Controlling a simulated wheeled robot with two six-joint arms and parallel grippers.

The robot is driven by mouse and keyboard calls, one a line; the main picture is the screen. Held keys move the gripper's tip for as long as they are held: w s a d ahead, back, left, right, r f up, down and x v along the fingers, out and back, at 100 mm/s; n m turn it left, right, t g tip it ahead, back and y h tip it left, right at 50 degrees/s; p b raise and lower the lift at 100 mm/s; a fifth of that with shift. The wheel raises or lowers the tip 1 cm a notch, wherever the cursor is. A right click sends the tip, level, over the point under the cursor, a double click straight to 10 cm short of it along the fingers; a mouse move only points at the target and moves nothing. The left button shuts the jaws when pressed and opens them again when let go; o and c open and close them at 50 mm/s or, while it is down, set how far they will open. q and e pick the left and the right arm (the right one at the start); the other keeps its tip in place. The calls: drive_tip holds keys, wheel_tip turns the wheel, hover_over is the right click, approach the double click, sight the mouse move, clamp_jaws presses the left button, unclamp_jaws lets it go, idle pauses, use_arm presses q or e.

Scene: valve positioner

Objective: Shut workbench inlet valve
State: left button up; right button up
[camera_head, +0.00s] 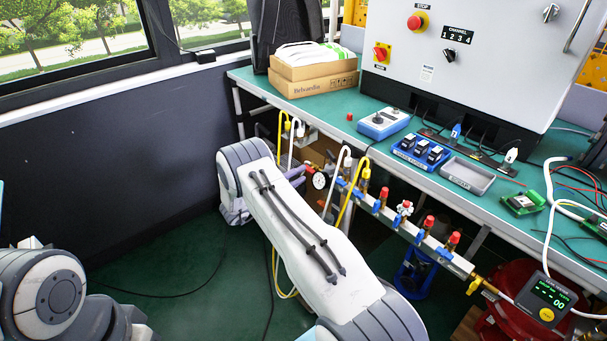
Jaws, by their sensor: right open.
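A metal pipe manifold (430,243) runs along the bench's front edge, with several small red-capped valves (428,222) on it. One fitting (404,208) along it has a white and red handle. A round pressure gauge (319,181) with a red part beside it sits at the manifold's left end. I cannot tell which valve is the inlet valve. My right arm reaches across the middle; its gripper (291,173) is partly hidden behind the arm, close to the left of the gauge, open. Contact with a valve cannot be made out. My left arm shows at lower left, its gripper out of view.
The green-topped workbench (340,110) carries cardboard boxes (312,75), a blue switch box (383,123), a grey tray (467,176) and a grey control cabinet (490,60). Yellow and white hoses loop near the gauge. A digital meter (547,297) stands at lower right. Floor at left is clear except cables.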

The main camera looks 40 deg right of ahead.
sight(309, 170)
drive_tip(key=shift+w+d, duration=0.1)
drive_tip(key=shift+d, duration=0.95)
clamp_jaws()
